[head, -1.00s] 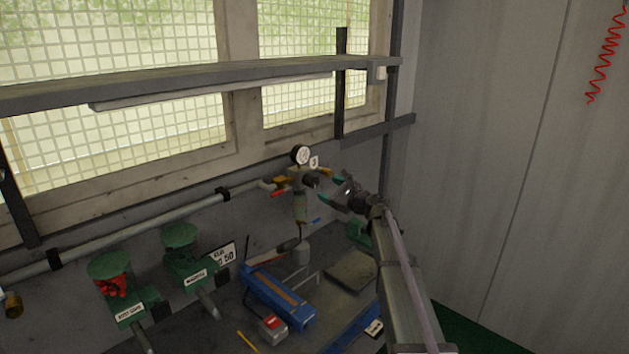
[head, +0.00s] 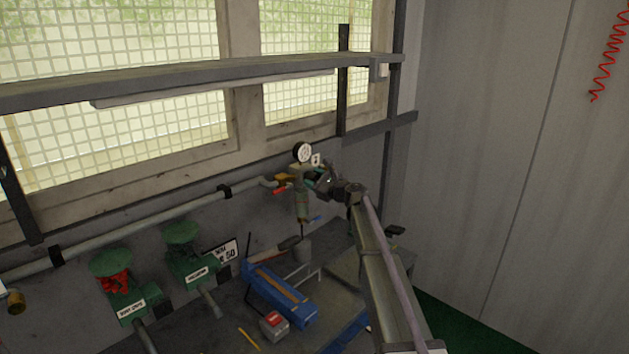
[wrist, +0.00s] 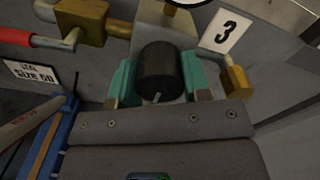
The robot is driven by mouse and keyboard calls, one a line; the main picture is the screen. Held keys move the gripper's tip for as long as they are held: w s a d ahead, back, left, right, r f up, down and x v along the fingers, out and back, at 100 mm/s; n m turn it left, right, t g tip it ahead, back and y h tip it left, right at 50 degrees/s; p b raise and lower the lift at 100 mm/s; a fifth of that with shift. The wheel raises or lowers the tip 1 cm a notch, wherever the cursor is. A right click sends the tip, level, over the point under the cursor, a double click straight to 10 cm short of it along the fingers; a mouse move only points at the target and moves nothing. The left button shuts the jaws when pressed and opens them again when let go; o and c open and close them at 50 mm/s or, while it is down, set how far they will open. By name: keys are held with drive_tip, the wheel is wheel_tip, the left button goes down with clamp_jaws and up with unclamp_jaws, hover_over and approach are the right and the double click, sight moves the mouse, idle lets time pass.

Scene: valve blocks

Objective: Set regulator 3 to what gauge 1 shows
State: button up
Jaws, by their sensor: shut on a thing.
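The black knob of regulator 3 (wrist: 160,66) sits between the green fingertips of my gripper (wrist: 159,80) in the wrist view. My gripper is shut on it, one finger on each side. A light pointer mark shows at the knob's lower edge. A tag reading 3 (wrist: 225,31) is up and right of the knob; it also shows in the head view (head: 316,160). A round white gauge (head: 303,152) stands above this regulator, its reading too small to tell. In the wrist view only its bottom edge shows. I see no gauge marked 1.
A red-handled lever (wrist: 14,37) and brass fitting (wrist: 82,20) are left of the knob; another brass fitting (wrist: 237,80) is close on its right. Below are a blue tool (head: 279,296) and a red-topped box (head: 273,324) on the bench. Green-capped units (head: 111,264) stand left.

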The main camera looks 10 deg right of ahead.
drive_tip(key=c, duration=0.3)
drive_tip(key=shift+c, duration=0.2)
drive_tip(key=shift+n, duration=0.4)
drive_tip(key=n, duration=0.3)
drive_tip(key=shift+n, duration=2.5)
drive_tip(key=o, duration=0.9)
drive_tip(key=shift+o, duration=0.2)
